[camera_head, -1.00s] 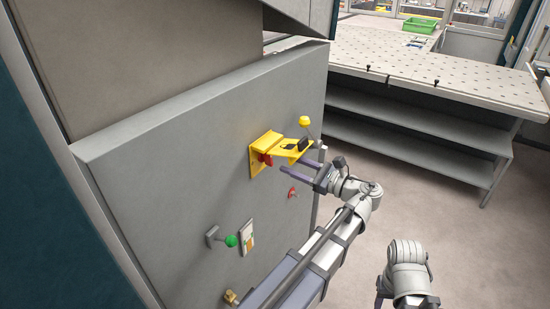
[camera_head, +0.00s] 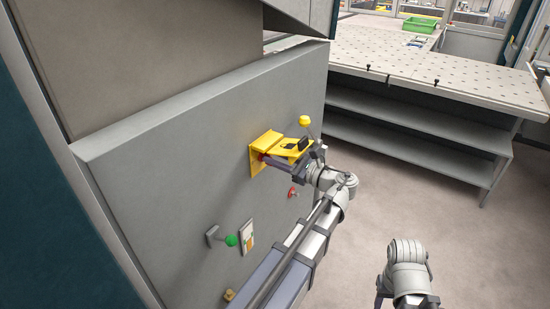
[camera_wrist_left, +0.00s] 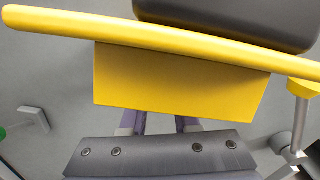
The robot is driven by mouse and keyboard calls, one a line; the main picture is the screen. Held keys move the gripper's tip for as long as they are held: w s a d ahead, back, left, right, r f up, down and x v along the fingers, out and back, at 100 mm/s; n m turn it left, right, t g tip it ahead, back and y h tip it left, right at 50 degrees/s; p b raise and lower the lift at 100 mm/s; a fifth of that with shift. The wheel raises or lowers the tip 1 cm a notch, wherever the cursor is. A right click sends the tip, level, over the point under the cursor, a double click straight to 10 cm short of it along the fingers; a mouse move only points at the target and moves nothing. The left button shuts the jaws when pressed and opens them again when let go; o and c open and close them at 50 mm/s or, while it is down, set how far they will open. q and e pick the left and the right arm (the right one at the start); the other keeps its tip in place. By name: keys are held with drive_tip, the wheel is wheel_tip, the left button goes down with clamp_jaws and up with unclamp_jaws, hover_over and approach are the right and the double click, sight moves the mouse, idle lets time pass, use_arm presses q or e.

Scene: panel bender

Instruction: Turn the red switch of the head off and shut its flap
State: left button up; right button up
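The yellow switch housing (camera_head: 257,158) is on the grey cabinet front. In the left wrist view, the flap (camera_wrist_left: 170,38) crosses the top, close to the camera. The red switch is almost wholly hidden under the flap and behind my fingers. My left gripper (camera_head: 272,160) reaches under the flap to the switch; its two purple fingers show apart in the left wrist view, tips hidden. Contact with the switch cannot be seen. My right arm (camera_head: 408,270) is low at the right, its gripper mostly out of frame.
Below on the cabinet are a small red knob (camera_head: 292,192), a green knob (camera_head: 232,240) and a switch plate (camera_head: 247,238). A yellow knob (camera_head: 305,121) sticks up by the flap. A perforated table (camera_head: 440,70) with shelves stands behind, with clear floor before it.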

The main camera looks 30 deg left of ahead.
use_arm(q)
clamp_jaws()
drive_tip(key=shift+n, duration=0.3)
drive_tip(key=n, duration=0.6)
drive_tip(key=shift+s+f+n+b, duration=0.3)
drive_tip(key=shift+s+f+n, duration=0.05)
drive_tip(key=shift+s+n, duration=0.05)
drive_tip(key=shift+s+f+n+b, duration=0.1)
drive_tip(key=shift+f+n+b, duration=0.1)
drive_tip(key=shift+n, duration=1.6)
drive_tip(key=shift+s+f+n+b, duration=0.1)
drive_tip(key=shift+f+n+b, duration=0.1)
drive_tip(key=shift+n, duration=1.6)
